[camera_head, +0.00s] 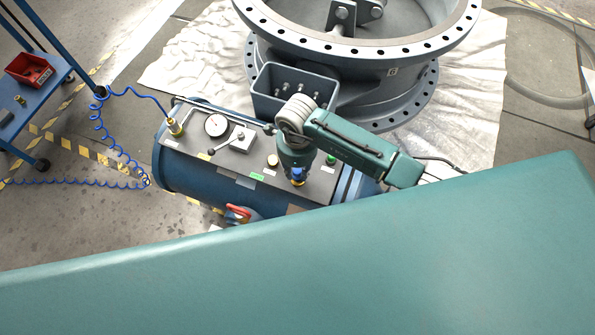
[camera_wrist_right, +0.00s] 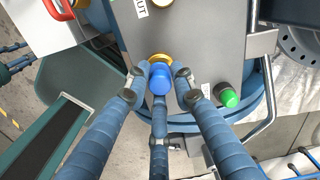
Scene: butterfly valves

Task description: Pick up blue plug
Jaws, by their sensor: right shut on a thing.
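The blue plug (camera_wrist_right: 160,80) is between the three fingers of my right gripper (camera_wrist_right: 161,84) in the wrist view. A brass ring (camera_wrist_right: 160,60) shows just behind it, on the grey panel (camera_wrist_right: 200,35). In the head view the right gripper (camera_head: 297,176) reaches down over the front part of the panel (camera_head: 325,185), with the blue plug (camera_head: 298,172) at its fingertips. The fingers are shut on the plug. I cannot tell whether the plug still sits in the brass fitting or is lifted off it. My left gripper is not in view.
A green plug (camera_head: 331,160) stands close beside the right gripper. The panel also carries a gauge (camera_head: 215,125), a lever valve (camera_head: 238,138) and a brass fitting with a blue coiled hose (camera_head: 175,127). An open grey box (camera_head: 262,95) and a large flanged valve (camera_head: 400,80) stand behind.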

